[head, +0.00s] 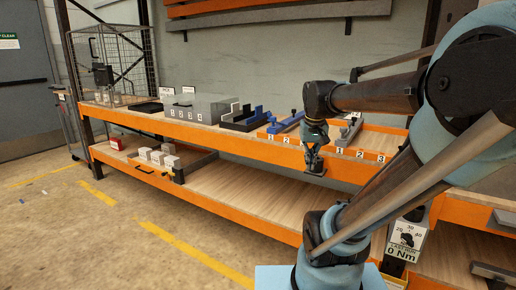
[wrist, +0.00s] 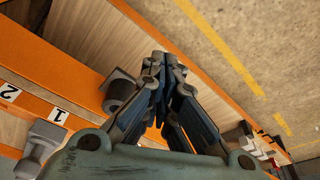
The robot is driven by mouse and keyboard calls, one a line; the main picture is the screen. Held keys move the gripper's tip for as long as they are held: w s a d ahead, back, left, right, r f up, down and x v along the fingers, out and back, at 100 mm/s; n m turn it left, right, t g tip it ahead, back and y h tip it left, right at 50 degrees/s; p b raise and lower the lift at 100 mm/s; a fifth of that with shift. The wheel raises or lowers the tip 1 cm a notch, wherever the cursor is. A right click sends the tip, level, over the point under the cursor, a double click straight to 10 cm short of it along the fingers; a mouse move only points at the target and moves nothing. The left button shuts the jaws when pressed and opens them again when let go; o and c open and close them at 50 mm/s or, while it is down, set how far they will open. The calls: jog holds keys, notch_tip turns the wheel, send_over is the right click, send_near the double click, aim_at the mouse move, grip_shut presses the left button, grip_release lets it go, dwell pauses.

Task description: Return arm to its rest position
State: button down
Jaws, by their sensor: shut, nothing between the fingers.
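My arm reaches over from the right side of the head view, and my gripper (head: 314,162) hangs in front of the upper shelf's orange front edge. In the wrist view my gripper (wrist: 157,62) has its fingers together at the tips, with nothing between them. The fingers are in front of the orange edge and the lower wooden shelf in that view.
The upper shelf (head: 228,133) carries blue and grey parts (head: 288,121), a grey block (head: 196,106) and numbered labels. The lower shelf (head: 240,193) holds a tray with light blocks (head: 160,157) and a red box (head: 116,143). A wire cage (head: 128,60) stands at left.

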jog(key=s+f, duration=1.2)
jog(key=f, duration=0.1)
jog(key=shift+d+n, duration=0.3)
jog(key=shift+d, duration=0.1)
jog(key=shift+w, duration=0.1)
jog(key=shift+w+f, duration=0.25)
jog(key=shift+w, duration=0.2)
